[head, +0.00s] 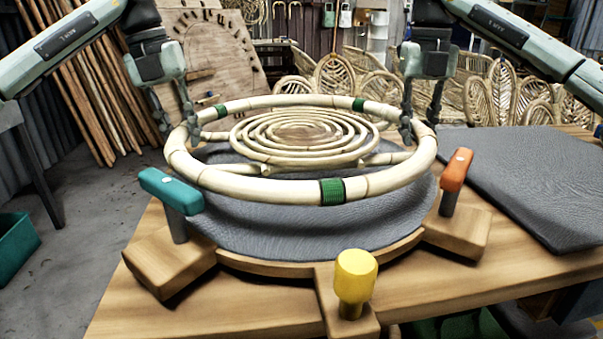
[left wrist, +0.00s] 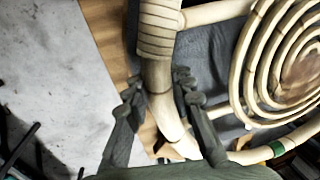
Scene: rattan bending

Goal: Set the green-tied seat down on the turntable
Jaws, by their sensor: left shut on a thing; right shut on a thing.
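The green-tied seat (head: 257,188) is a pale rattan ring with a spiral centre and green bindings, one at its front and others further back. It hangs roughly level above the turntable (head: 285,267), a round wooden disc with a grey padded top; a gap shows below its front. My left gripper (head: 192,125) is shut on the ring's left side, and my right gripper (head: 408,122) is shut on its right side. In the left wrist view, the fingers (left wrist: 158,85) straddle the ring tube (left wrist: 158,78). The turntable's back is largely hidden by the seat.
Around the turntable stand a teal-handled clamp (head: 171,190) at left, an orange-handled clamp (head: 456,170) at right and a yellow knob (head: 355,275) in front. A grey mat (head: 530,175) covers the bench's right. Rattan frames (head: 505,90) stand behind.

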